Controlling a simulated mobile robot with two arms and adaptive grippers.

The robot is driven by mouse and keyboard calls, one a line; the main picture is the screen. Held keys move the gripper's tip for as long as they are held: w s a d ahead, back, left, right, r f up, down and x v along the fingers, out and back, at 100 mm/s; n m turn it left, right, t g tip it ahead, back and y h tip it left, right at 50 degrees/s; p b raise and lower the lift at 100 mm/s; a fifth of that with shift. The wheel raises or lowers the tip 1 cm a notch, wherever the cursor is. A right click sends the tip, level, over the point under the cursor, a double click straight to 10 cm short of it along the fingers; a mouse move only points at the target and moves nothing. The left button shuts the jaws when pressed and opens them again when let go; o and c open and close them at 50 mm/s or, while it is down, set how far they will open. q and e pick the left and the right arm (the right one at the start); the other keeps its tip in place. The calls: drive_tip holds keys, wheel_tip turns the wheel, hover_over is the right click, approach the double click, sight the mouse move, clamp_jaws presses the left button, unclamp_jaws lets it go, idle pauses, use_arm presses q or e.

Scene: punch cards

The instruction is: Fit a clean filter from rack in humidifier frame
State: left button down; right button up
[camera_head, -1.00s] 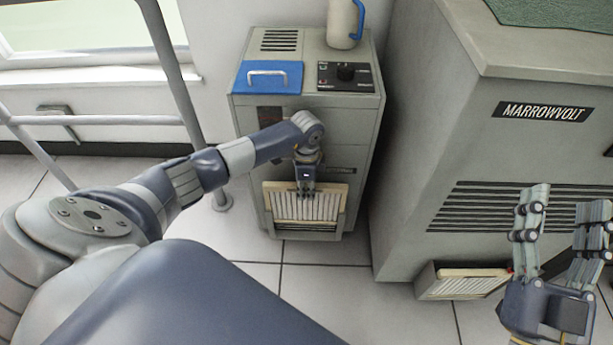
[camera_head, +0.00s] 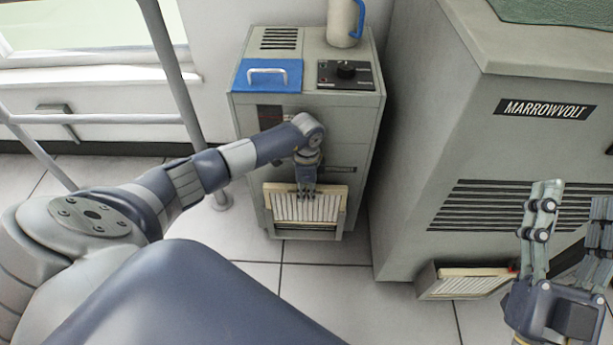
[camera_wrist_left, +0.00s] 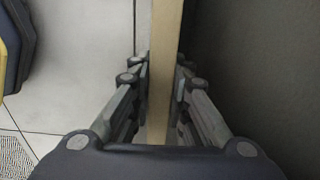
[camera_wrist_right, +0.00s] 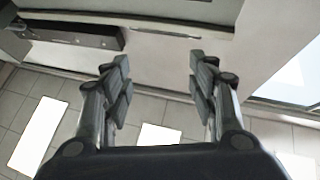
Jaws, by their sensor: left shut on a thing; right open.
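The humidifier (camera_head: 345,115) is a grey cabinet with a blue lid (camera_head: 268,76) on top. My left gripper (camera_head: 306,192) is shut on the top edge of a pleated, cream-framed filter (camera_head: 308,207) at the cabinet's lower front. The filter is upright and overlaps the frame opening; a dark strip shows below it. Whether it is fully seated cannot be told. In the left wrist view the filter's edge (camera_wrist_left: 165,75) runs between the fingers. My right gripper (camera_head: 570,215) is open and empty at the right, also shown in its wrist view (camera_wrist_right: 158,75).
A second pleated filter (camera_head: 465,284) sits in a tilted holder on the floor at the large grey MARROWVOLT cabinet (camera_head: 430,150). A white jug (camera_head: 341,22) with a blue handle stands on the humidifier. A grey rail (camera_head: 178,85) stands at the left. Floor tiles in front are clear.

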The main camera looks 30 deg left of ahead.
sight(305, 206)
use_arm(q)
drive_tip(key=shift+f+b, duration=0.4)
drive_tip(key=shift+f, duration=0.65)
use_arm(e)
drive_tip(key=shift+s+d+r+t+y, duration=0.1)
drive_tip(key=shift+s+r+t+y, duration=0.15)
drive_tip(key=shift+s+r+t, duration=0.5)
drive_tip(key=shift+s+d+r+t+y, duration=0.1)
drive_tip(key=shift+s+r+t+y, duration=0.15)
drive_tip(key=shift+s+r+t, duration=0.4)
use_arm(q)
drive_tip(key=shift+f, duration=0.15)
use_arm(e)
drive_tip(key=shift+s+r, duration=0.1)
drive_tip(key=shift+r, duration=0.15)
